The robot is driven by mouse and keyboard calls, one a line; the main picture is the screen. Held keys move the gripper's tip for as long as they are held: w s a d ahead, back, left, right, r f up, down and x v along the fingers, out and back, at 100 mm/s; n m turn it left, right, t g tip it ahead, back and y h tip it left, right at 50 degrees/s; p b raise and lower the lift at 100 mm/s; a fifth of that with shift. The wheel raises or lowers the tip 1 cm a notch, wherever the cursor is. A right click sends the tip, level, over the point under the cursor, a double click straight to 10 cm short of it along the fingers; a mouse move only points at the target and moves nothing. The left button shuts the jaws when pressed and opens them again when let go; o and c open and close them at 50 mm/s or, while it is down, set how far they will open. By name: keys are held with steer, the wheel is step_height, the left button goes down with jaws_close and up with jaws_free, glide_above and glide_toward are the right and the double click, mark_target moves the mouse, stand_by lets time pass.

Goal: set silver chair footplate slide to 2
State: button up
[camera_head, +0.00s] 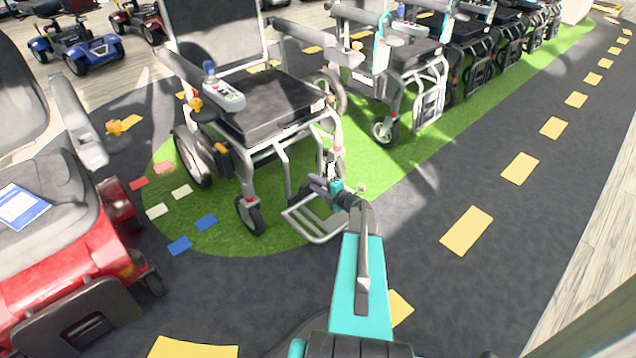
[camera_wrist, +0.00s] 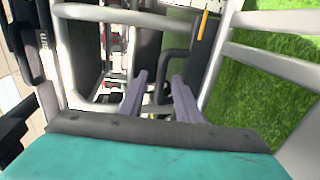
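The silver chair (camera_head: 270,105) stands on the green patch, with a black seat and silver tube frame. Its footplate (camera_head: 318,238), a silver tube loop, sits low at the front. My gripper (camera_head: 316,184) is at the front of the chair, just above the footplate in the picture. In the wrist view the two grey-purple fingers (camera_wrist: 159,78) are apart, with a dark bent bar (camera_wrist: 180,54) beyond them and silver tubes (camera_wrist: 115,14) around. A small orange marker (camera_wrist: 203,25) shows on a tube there. I cannot tell whether the fingers touch anything. No slide number is readable.
A red scooter (camera_head: 60,240) stands close on the left. A second silver chair (camera_head: 400,60) and a row of dark chairs stand behind to the right. The dark lane with yellow dashes (camera_head: 467,231) on the right is clear.

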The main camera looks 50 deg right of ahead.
steer(key=p+v, duration=0.4)
steer(key=v, duration=0.9)
steer(key=shift+s, duration=0.4)
steer(key=shift+r, duration=0.15)
